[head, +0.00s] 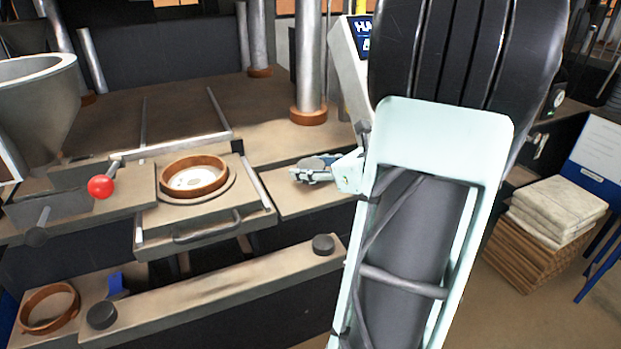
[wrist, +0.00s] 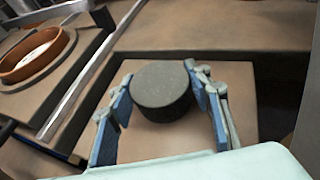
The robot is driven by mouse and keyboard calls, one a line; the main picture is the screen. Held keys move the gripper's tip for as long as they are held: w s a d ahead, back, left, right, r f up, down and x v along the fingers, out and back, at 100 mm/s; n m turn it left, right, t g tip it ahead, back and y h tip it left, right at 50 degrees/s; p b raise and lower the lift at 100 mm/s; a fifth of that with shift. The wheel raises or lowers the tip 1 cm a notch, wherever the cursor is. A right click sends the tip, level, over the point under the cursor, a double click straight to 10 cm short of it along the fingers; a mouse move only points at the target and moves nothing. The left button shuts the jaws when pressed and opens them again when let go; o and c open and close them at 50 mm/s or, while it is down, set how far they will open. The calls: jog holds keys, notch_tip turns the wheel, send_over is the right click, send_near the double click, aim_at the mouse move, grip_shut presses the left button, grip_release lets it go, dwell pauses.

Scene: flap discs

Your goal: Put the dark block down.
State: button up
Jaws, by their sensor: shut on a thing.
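The dark block (wrist: 161,88) is a short, round, dark grey cylinder between the blue-padded fingers of my gripper (wrist: 158,78) in the wrist view. A finger lies along each side of it, and my gripper is shut on it. Below it is a flat brown plate (wrist: 215,138); I cannot tell whether the block touches the plate or hangs just above it. In the head view my gripper (head: 312,171) is small, just left of my arm, over the brown plate (head: 290,200). The block is mostly hidden there by the fingers.
A rust-coloured ring (head: 194,176) sits on a handled drawer plate left of the block, with a metal rail (head: 257,185) between. A red knob (head: 101,187) and grey funnel (head: 35,95) are further left. A metal post (head: 311,60) stands behind. Sacks (head: 558,208) are stacked at right.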

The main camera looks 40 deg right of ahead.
jog(key=shift+f, duration=0.3)
jog(key=shift+f, duration=0.15)
jog(key=o, duration=1.4)
jog(key=shift+s+r, duration=0.1)
jog(key=shift+r, duration=0.15)
jog(key=v, duration=0.6)
jog(key=shift+s+d, duration=0.1)
jog(key=shift+s, duration=0.1)
jog(key=shift+s+r, duration=0.1)
jog(key=shift+s, duration=0.35)
